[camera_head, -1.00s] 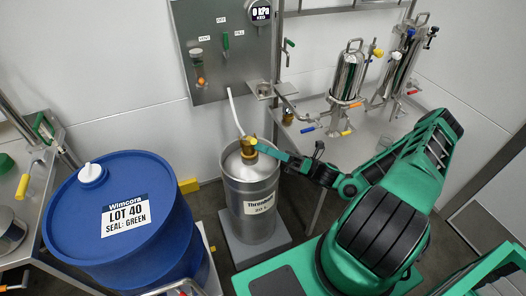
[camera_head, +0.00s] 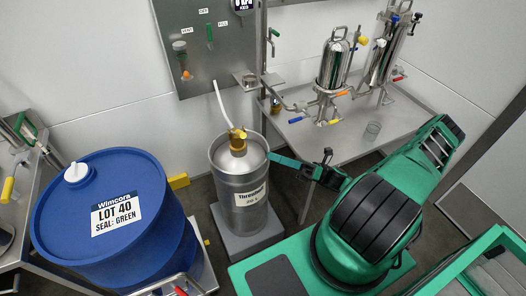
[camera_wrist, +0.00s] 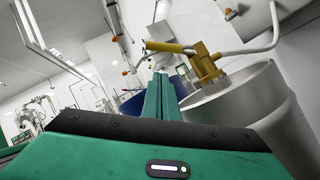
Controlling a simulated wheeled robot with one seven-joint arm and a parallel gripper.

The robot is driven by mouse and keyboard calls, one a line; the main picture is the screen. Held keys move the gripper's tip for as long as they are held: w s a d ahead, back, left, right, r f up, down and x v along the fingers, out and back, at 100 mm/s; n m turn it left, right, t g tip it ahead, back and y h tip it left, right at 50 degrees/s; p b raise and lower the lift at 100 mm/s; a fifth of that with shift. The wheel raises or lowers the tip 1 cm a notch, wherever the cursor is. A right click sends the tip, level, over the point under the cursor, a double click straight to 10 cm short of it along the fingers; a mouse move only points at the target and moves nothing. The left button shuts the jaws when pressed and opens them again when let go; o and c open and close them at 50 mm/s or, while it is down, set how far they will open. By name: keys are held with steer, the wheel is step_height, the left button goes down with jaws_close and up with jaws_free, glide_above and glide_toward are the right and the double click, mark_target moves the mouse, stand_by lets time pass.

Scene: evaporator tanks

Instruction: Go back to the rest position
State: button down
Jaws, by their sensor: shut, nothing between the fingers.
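My gripper (camera_head: 272,158) is at the rim of a steel vessel labelled "Threshold" in the head view, to the right of its brass valve (camera_head: 237,140). In the wrist view my gripper's green fingers (camera_wrist: 160,95) are together with nothing between them. The steel vessel (camera_head: 240,195) stands upright on a grey base. In the wrist view the vessel (camera_wrist: 235,95) and the brass valve (camera_wrist: 205,62) with its yellow handle are to the right of the fingers, apart from them. A white hose runs from the valve up to the wall panel.
A blue drum (camera_head: 115,225) marked LOT 40 stands on the left. A wall panel (camera_head: 205,45) with valves is above the vessel. A side bench is at far left.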

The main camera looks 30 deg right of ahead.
steer(key=shift+v, duration=1.35)
steer(key=shift+a, duration=0.1)
steer(key=s+d+r+n+g+h, duration=0.2)
steer(key=s+n+g+h, duration=0.65)
steer(key=n+g, duration=0.55)
steer(key=s+d+r+n+t+h, duration=0.1)
steer(key=s+d+r+n+h, duration=0.1)
steer(key=r, duration=0.5)
steer(key=s+d+r+n+t+h, duration=0.1)
steer(key=s+r+n+h, duration=0.3)
steer(key=r, duration=0.4)
steer(key=s+d+r+n+t+h, duration=0.1)
steer(key=s+r+n+h, duration=0.3)
steer(key=r, duration=0.4)
steer(key=shift+d+n+h, duration=0.8)
steer(key=shift+h, duration=0.05)
